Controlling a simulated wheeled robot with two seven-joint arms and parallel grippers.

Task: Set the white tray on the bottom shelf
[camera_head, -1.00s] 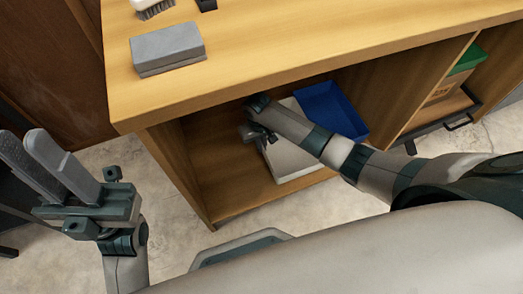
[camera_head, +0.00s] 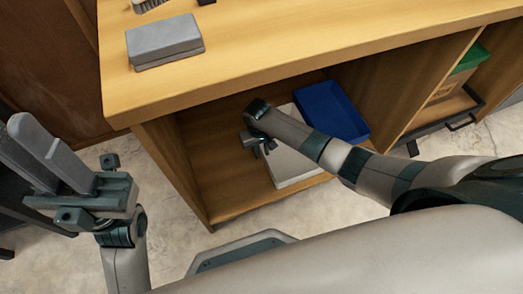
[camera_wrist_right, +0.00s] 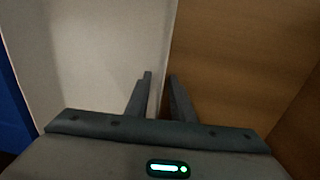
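The white tray (camera_head: 290,165) lies in the lower compartment of the wooden bench, on its bottom board. My right arm covers part of it in the head view. My right gripper (camera_head: 260,148) is low inside the compartment at the tray's left edge. In the right wrist view the white tray (camera_wrist_right: 95,60) fills the left half, and the fingers of my right gripper (camera_wrist_right: 160,78) stand on either side of its edge with a narrow gap between them. My left gripper (camera_head: 42,138) is empty and open, with its fingers apart, outside the bench at the left.
A blue tray (camera_head: 330,112) lies right of the white tray; its side also shows in the wrist view (camera_wrist_right: 14,115). The compartment board (camera_head: 235,190) is bare at the left. A grey block (camera_head: 165,42) is on the benchtop (camera_head: 290,45). A green-topped box (camera_head: 455,80) sits further right.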

